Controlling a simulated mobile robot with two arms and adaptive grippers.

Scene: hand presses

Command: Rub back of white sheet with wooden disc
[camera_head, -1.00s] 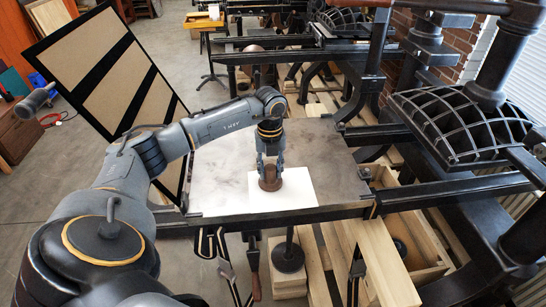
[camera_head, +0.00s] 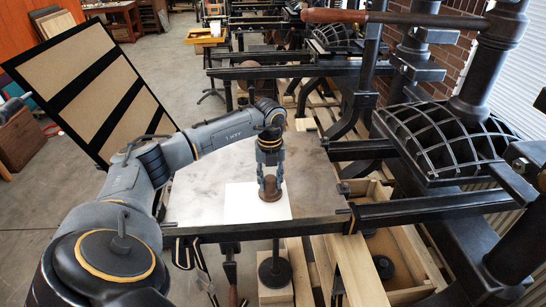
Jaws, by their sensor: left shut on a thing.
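The white sheet (camera_head: 241,208) lies flat on the front part of the grey press bed (camera_head: 200,192). The brown wooden disc (camera_head: 270,190), with a knob on top, rests on the sheet toward its right side. My left gripper (camera_head: 270,179) points straight down and is shut on the disc's knob. The fingers partly hide the knob. My right gripper is not in view.
A black frame with tan panels (camera_head: 92,82) leans open behind the bed at left. The black iron press (camera_head: 447,135) with its ribbed head stands at right. A wooden box (camera_head: 398,243) and timber blocks lie below the bed's right side. The bed's back left is clear.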

